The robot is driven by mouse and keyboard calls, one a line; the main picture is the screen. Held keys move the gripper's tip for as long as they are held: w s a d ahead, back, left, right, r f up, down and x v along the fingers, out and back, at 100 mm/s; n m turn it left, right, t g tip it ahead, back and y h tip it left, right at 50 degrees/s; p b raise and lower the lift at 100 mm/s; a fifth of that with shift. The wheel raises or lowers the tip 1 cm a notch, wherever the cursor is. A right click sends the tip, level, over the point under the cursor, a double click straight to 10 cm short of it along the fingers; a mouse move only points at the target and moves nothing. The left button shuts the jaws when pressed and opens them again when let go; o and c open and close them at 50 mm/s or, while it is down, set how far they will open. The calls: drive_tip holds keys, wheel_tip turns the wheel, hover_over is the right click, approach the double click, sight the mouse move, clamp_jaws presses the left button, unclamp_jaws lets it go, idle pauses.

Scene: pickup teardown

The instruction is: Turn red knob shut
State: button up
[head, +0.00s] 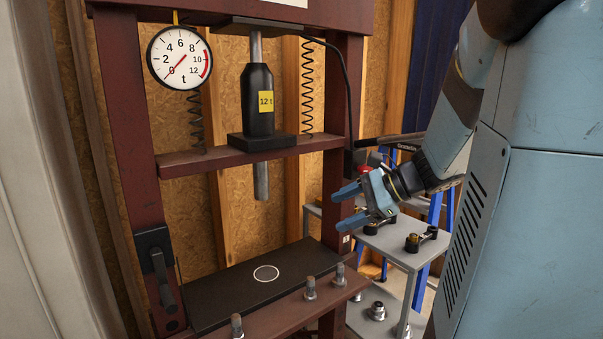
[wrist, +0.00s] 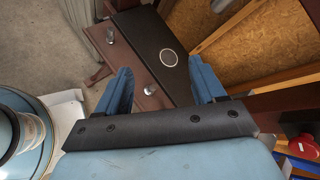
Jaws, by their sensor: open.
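A small red knob (head: 366,170) shows in the head view beside the press's right post, just behind my gripper and partly hidden. In the wrist view, a red knob (wrist: 303,146) lies at the lower right edge, outside the jaws and partly cut off. My gripper (head: 345,208) has blue fingers spread apart, pointing left in front of the right post. In the wrist view my gripper (wrist: 162,80) is open and empty, with the press bed beyond its fingers. The gripper is apart from the knob.
The dark red press frame (head: 125,110) holds a 12 t black jack (head: 258,110) and a dial gauge (head: 180,57) near zero. Its black bed plate (head: 225,300) is bare, with bolts along the front. A grey table (head: 395,247) with metal parts stands at right.

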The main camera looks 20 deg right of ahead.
drive_tip(key=w+d+m+t, duration=0.6)
drive_tip(key=d+m, duration=0.2)
drive_tip(key=d, duration=0.3)
drive_tip(key=m+t+h, duration=0.3)
drive_tip(key=m+t, duration=0.1)
drive_tip(key=m, duration=0.2)
approach(363, 170)
drive_tip(key=w+a+f, duration=0.1)
drive_tip(key=w, duration=0.7)
drive_tip(key=shift+a, duration=0.1)
drive_tip(key=c, duration=1)
drive_tip(key=shift+f, duration=0.1)
drive_tip(key=shift+c, duration=0.2)
